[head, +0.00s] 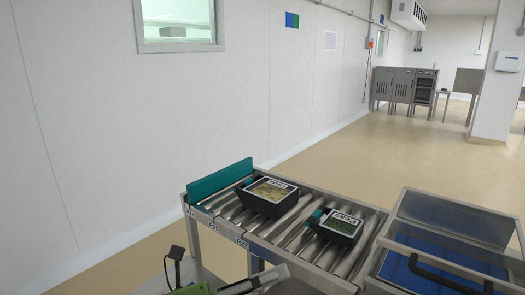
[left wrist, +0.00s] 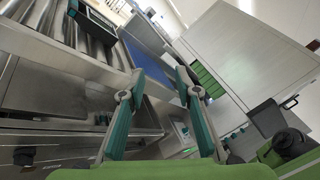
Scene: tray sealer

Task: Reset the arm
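My left gripper (left wrist: 160,80) shows in the left wrist view with its two teal-padded fingers spread apart and nothing between them. In the head view only part of my left gripper (head: 262,281) shows at the bottom edge, in front of the roller conveyor. My right gripper is in neither view.
Two black food trays, one with yellowish contents (head: 268,192) and one with green contents (head: 341,226), sit on the roller conveyor (head: 225,209). The clear-lidded sealer (head: 440,215) stands to its right. A white wall is behind; the floor beyond is open.

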